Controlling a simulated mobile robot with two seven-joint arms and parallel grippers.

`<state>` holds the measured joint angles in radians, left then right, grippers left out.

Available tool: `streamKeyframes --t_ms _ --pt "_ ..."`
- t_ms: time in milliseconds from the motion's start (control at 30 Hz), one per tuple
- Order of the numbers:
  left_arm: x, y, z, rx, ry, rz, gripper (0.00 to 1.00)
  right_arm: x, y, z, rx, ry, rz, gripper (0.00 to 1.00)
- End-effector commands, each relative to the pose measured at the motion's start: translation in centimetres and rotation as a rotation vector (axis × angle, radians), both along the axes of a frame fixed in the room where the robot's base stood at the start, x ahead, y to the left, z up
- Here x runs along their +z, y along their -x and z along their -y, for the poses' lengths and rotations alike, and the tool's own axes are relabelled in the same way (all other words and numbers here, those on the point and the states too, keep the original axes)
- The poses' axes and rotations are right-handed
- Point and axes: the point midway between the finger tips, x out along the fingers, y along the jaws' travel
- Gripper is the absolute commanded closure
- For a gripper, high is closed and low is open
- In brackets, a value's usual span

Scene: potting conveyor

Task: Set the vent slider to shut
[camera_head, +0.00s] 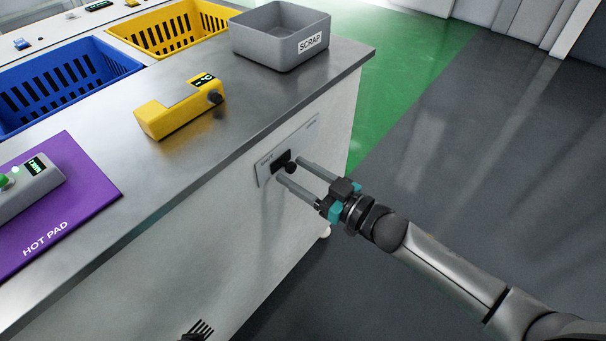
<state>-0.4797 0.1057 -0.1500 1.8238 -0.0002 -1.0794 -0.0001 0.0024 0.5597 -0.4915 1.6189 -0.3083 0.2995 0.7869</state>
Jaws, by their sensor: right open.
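The vent slider is a dark knob (290,167) on a pale plate (305,137) on the side of the bench. The knob stands toward the plate's left end, in a dark slot. I cannot tell whether either finger touches the knob.
On the metal bench top (225,110) stand a grey SCRAP bin (262,47), a yellow device (170,117) and a purple hot pad (95,190) with a grey device (30,190). Blue (75,85) and yellow (165,30) crates lie behind. Open floor lies to the right.

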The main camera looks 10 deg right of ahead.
Motion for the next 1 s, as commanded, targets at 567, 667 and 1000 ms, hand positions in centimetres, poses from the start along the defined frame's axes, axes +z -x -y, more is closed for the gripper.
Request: streamKeyframes --t_ms 567,667,1000 --pt "-2.9 1.9 -0.5 -0.002 -0.009 -0.045 1.00 0.1 4.5 3.6 -0.002 0.002 -0.005 0.39" --pt "-3.8 2.2 -0.9 -0.002 -0.014 -0.044 1.00 0.1 5.8 4.6 -0.001 0.002 -0.005 0.39" --pt "-6.4 3.6 -2.1 -0.006 -0.028 -0.045 1.00 0.1 10.2 7.9 0.000 0.001 -0.003 0.39"
